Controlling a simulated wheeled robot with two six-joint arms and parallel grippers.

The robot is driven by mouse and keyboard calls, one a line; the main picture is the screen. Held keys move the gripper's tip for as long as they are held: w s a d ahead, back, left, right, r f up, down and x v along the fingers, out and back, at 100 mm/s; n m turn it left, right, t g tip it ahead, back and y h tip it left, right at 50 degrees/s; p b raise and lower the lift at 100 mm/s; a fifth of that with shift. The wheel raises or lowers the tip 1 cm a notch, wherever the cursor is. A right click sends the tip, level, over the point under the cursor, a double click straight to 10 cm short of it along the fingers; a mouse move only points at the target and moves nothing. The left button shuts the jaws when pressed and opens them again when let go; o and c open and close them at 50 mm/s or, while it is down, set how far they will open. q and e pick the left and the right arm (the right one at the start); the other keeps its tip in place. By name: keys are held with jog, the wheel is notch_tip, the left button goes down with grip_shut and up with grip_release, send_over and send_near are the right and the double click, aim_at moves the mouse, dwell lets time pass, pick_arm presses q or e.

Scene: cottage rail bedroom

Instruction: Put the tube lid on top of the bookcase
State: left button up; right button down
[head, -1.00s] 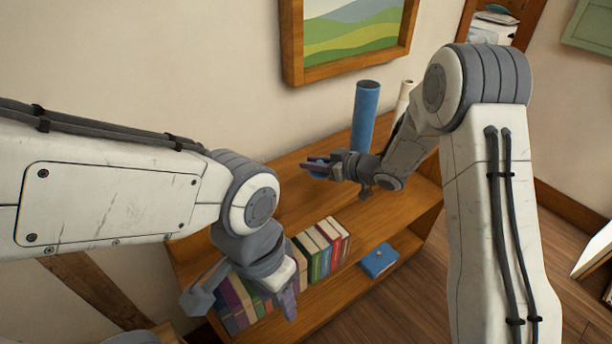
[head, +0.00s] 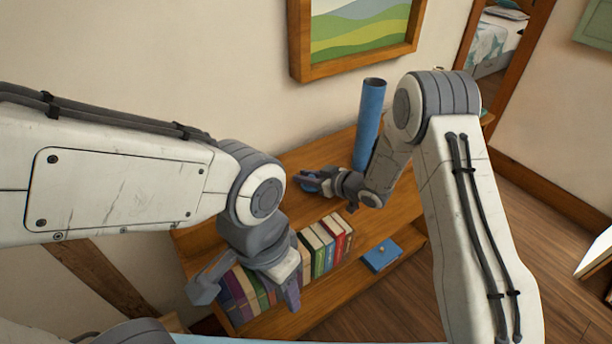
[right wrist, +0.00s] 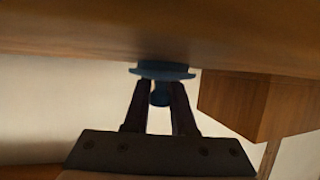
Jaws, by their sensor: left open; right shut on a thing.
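The blue tube lid (head: 311,188) is a round disc with a small knob, mostly hidden by my gripper in the head view. My right gripper (head: 309,181) is shut on the lid's knob. In the right wrist view the lid (right wrist: 162,70) sits between the fingertips, its flat side against or very close to the wood surface; I cannot tell if it touches. The wooden bookcase (head: 402,202) has the right gripper over its top board. My left gripper (head: 290,297) is open and empty in front of the lower shelf's books.
A tall blue tube (head: 369,122) stands on the bookcase top, right of the right gripper. Several books (head: 328,243) and a blue box (head: 381,256) are on the shelf below. A framed picture (head: 360,38) hangs above. Bare top board lies around the right gripper.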

jog(key=c, duration=0.7)
grip_release()
jog(key=shift+c, duration=0.2)
